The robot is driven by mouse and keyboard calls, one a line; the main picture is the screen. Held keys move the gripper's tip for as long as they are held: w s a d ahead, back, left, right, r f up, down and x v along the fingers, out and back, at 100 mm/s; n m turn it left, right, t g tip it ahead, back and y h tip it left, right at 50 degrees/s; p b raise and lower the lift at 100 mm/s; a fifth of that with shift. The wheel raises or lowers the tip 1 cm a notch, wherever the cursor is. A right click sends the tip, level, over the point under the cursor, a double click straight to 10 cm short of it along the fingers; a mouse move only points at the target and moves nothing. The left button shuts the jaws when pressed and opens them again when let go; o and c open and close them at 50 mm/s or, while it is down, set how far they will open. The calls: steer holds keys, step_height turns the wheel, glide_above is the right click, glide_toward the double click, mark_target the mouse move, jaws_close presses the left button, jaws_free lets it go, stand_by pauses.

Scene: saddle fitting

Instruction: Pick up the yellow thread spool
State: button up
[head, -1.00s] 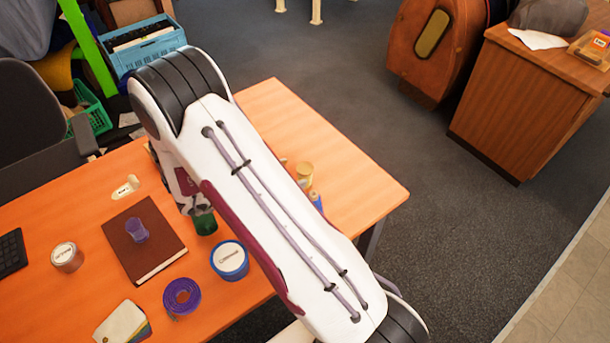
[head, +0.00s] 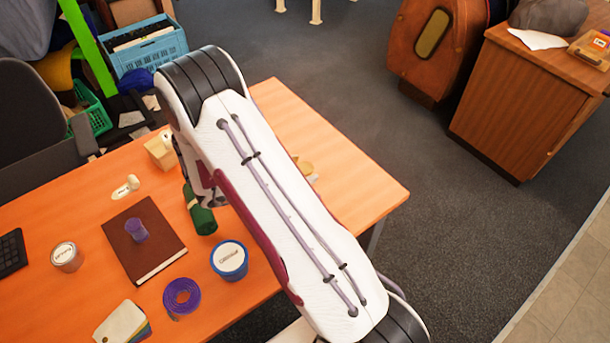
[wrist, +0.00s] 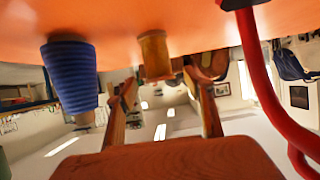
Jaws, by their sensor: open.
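The yellow thread spool (wrist: 155,52) stands on the orange table, which appears upside down in the wrist view. In the head view the spool (head: 306,168) shows only in part past the edge of my arm. My gripper (wrist: 158,80) is open and empty, with its two fingers pointing at the spool. The spool lies between the finger lines in the picture, at or just beyond the tips; the exact gap is unclear.
A ribbed blue spool (wrist: 72,75) stands left of the yellow one in the wrist view. A red curved tube (wrist: 262,80) is at right.

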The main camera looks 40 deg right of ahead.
steer(key=shift+x, duration=1.15)
steer(key=c, duration=1.2)
